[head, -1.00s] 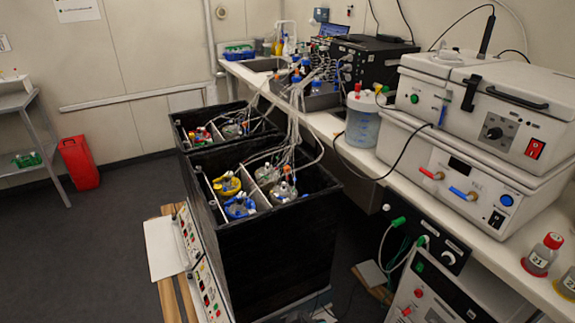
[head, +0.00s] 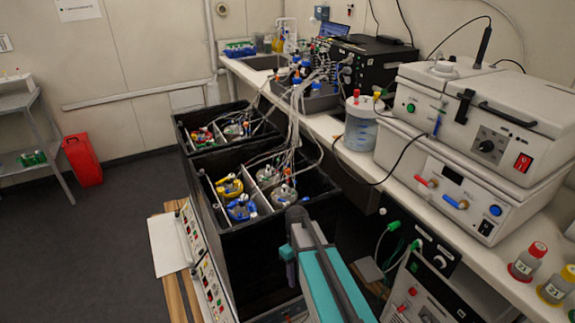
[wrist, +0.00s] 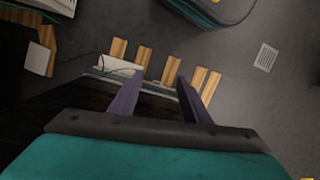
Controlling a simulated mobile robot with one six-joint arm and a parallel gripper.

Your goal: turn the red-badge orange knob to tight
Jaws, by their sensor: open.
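A small knob with a red part and an orange end (head: 427,182) sits on the front of the lower white bench unit, at the right in the head view. Its setting is too small to read. A similar blue and orange knob (head: 456,201) sits to its right. My gripper (wrist: 160,78) is open and empty in the wrist view, its purple fingers spread over the floor. In the head view my arm shows low in the middle, left of and below the knob and well apart from it. The knob is not in the wrist view.
The lower white unit (head: 405,158) carries a second white unit (head: 470,120). A black cable hangs in front. A black box (head: 255,225) with several vessels and tubes stands left of the bench. Capped bottles (head: 526,262) stand at the front right.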

